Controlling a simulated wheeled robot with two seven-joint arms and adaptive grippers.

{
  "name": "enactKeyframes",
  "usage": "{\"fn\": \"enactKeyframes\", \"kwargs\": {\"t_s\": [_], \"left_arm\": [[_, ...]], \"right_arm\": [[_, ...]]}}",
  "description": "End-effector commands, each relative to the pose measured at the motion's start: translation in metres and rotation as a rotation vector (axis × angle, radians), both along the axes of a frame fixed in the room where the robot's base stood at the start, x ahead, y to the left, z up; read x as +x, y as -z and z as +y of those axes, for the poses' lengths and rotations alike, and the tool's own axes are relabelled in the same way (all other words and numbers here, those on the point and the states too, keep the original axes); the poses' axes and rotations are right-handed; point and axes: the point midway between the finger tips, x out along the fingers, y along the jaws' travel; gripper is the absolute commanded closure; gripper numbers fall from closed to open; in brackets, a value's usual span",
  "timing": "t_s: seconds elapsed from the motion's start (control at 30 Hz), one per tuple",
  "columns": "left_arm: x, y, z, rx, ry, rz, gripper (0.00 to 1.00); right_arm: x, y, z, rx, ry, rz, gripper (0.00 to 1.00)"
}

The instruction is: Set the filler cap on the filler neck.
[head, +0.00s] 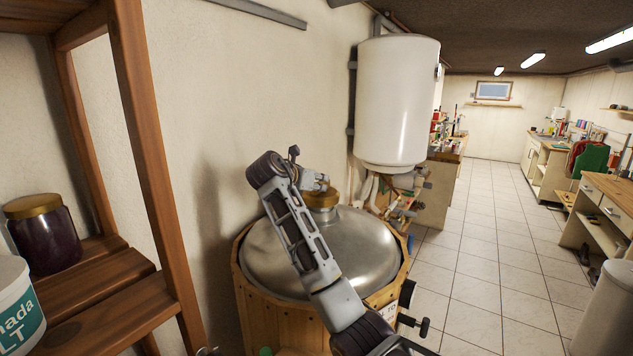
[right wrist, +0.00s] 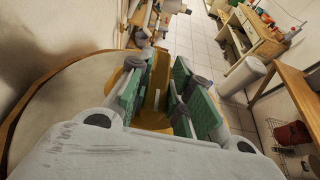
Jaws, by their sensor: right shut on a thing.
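My right arm reaches up over the domed metal tank top. My right gripper (head: 316,181) is just above the middle of the dome, where a brass round piece (head: 322,198) shows under it. In the right wrist view the green-padded fingers (right wrist: 160,98) are shut on the brass filler cap (right wrist: 152,121), whose wide disc spreads below them. The filler neck is hidden or cannot be told apart from the cap. I cannot tell whether the cap touches the neck or is held just above it. My left gripper is not in view.
The dome (head: 360,250) sits in a wood-clad round tank (head: 258,318). A white boiler (head: 397,100) with pipes hangs behind it. A wooden shelf (head: 100,295) with a dark jar (head: 43,235) stands at left.

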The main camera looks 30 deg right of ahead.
Motion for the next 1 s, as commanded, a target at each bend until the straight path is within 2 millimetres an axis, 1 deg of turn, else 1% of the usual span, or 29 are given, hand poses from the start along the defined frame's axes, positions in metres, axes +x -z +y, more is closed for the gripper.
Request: {"fn": "enactKeyframes", "kwargs": {"t_s": [1.0], "left_arm": [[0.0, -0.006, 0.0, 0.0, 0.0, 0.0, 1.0]], "right_arm": [[0.0, 0.015, 0.0, -0.001, 0.0, -0.001, 1.0]]}}
